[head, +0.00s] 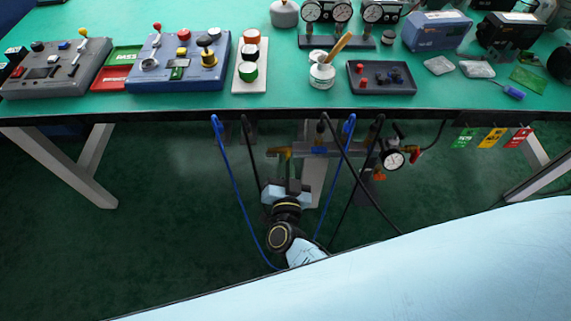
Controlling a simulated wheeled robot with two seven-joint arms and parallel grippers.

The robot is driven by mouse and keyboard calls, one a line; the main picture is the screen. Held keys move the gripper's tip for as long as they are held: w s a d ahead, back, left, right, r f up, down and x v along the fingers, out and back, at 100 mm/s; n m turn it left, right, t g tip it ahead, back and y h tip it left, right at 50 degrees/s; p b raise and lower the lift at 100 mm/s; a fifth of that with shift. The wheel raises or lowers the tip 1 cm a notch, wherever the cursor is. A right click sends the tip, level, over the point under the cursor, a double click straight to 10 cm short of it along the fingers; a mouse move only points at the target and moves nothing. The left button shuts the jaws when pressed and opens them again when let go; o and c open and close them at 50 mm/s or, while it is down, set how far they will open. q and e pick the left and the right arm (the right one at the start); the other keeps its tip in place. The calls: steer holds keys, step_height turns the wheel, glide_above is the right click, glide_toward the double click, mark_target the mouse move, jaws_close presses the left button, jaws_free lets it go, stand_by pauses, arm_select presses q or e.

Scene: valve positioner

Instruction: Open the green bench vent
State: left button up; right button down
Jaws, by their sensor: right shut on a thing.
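The green bench vent (283,152) is under the front edge of the bench, at the left end of a grey pipe manifold (318,150). Green and yellowish parts of it show. My right gripper (286,183) reaches up from below, just below and in front of these parts. It is shut on the vent's handle, as far as I can tell. Its own body hides the fingertips and the point of contact, so the handle's angle is not clear. My left gripper is not in view.
Blue and black hoses (229,165) hang around my right arm. A pressure gauge (393,159) sits right of the manifold. Tags (491,138) hang further right. The green bench top (170,105) overhangs all this and carries control boxes. The floor on the left is clear.

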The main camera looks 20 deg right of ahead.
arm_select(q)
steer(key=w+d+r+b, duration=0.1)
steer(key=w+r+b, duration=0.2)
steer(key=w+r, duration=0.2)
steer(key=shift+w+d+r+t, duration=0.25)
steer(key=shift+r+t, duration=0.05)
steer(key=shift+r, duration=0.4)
arm_select(e)
steer(key=shift+d+f+m, duration=0.1)
steer(key=shift+f+m, duration=0.05)
steer(key=shift+m, duration=3.05)
steer(key=shift+f+m, duration=0.1)
steer(key=shift+m, duration=3.1)
steer(key=c, duration=1.5)
jaws_free()
